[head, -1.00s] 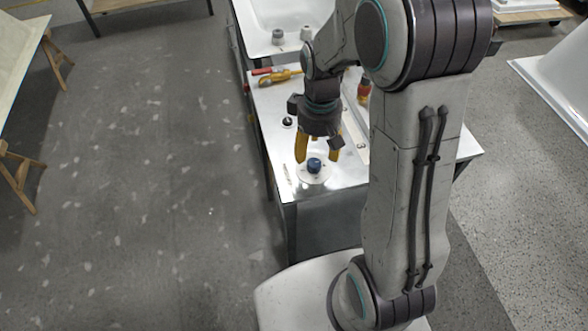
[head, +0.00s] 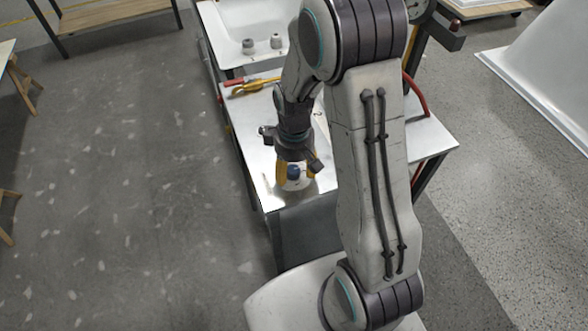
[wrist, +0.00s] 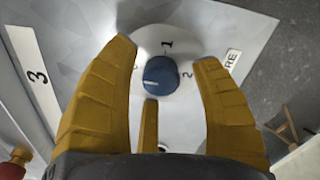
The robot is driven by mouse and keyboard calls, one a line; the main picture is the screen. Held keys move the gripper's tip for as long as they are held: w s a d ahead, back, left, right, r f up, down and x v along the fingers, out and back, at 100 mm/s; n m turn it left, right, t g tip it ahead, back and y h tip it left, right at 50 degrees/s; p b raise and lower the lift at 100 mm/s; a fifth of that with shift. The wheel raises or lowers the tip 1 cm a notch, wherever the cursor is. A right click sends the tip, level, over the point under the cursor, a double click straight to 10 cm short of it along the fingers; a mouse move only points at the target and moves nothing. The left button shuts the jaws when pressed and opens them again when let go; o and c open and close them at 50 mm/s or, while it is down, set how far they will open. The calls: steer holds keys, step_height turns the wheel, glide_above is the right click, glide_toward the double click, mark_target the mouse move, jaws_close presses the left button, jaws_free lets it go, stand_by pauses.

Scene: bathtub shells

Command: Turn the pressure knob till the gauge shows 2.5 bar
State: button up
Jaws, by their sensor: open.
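The blue pressure knob (head: 293,171) stands on a pale round dial plate near the front of the metal bench. In the wrist view the knob (wrist: 160,75) has a white pointer line towards the left, and the plate shows the figures 1 and 2. My gripper (head: 295,176) is open over the knob. Its yellow fingers (wrist: 166,60) stand apart on either side of it, with a gap visible on both sides. A round gauge (head: 419,9) is cut off at the top of the head view, and its reading cannot be made out.
The metal bench (head: 420,145) also carries a yellow-handled tool (head: 247,88) behind my gripper. A red hose (head: 417,96) runs at the right. A white tub (head: 225,35) with two grey fittings lies beyond. Open floor is at the left.

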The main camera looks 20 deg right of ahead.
steer(key=shift+f, duration=0.35)
steer(key=shift+c, duration=0.4)
steer(key=shift+s, duration=0.1)
steer(key=c, duration=1.1)
